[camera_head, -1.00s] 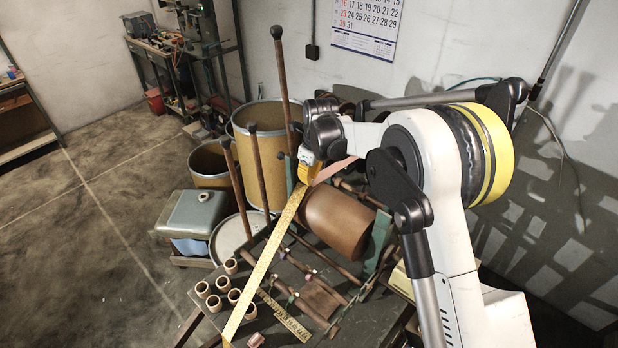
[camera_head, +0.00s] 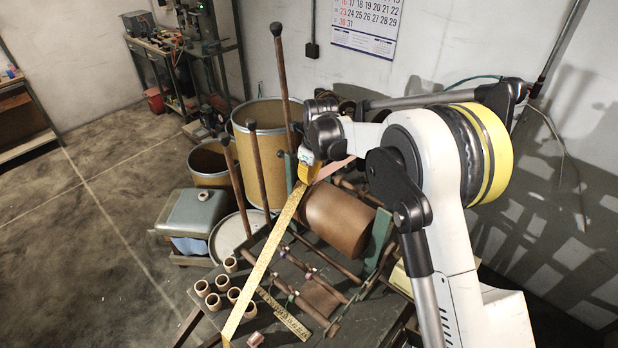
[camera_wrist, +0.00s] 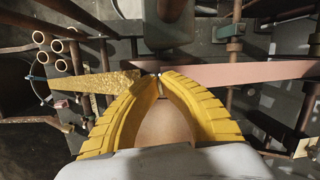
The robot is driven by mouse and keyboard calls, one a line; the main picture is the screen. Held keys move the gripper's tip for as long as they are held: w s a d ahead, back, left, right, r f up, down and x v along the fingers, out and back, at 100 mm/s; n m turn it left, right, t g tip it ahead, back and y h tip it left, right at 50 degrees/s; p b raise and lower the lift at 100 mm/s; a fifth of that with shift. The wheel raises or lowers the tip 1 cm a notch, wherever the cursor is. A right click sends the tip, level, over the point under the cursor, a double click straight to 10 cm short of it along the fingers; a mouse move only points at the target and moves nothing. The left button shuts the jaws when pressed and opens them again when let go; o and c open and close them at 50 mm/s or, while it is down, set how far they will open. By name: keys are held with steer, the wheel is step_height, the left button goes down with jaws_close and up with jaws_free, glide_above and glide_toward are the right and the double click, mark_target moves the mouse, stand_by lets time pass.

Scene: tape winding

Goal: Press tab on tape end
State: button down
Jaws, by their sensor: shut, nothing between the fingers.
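My gripper (camera_head: 306,180) is over the roller frame, with its yellow fingers shut and empty. In the wrist view its fingertips (camera_wrist: 159,76) are together where two strips meet. A speckled gold tape strip (camera_head: 262,268) runs from the lower left up to my gripper; it also shows in the wrist view (camera_wrist: 95,83), left of the fingertips. A pink strip (camera_wrist: 240,72) reaches the fingertips from the right; part of it shows in the head view (camera_head: 334,168). The fingers hide the join, so I cannot tell the tab from the tape end or whether the fingertips touch it.
A brown roller (camera_head: 338,220) lies in the frame below my gripper. Several small tubes (camera_head: 233,295) stand left of the gold strip. Tall rods (camera_head: 281,85) rise behind, with drums (camera_head: 262,110) beyond. A ruler-like strip (camera_head: 284,315) lies on the bench.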

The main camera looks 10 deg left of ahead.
steer(key=shift+f, duration=0.2)
steer(key=c, duration=1.5)
jaws_free()
steer(key=shift+c, duration=0.2)
steer(key=shift+r, duration=0.1)
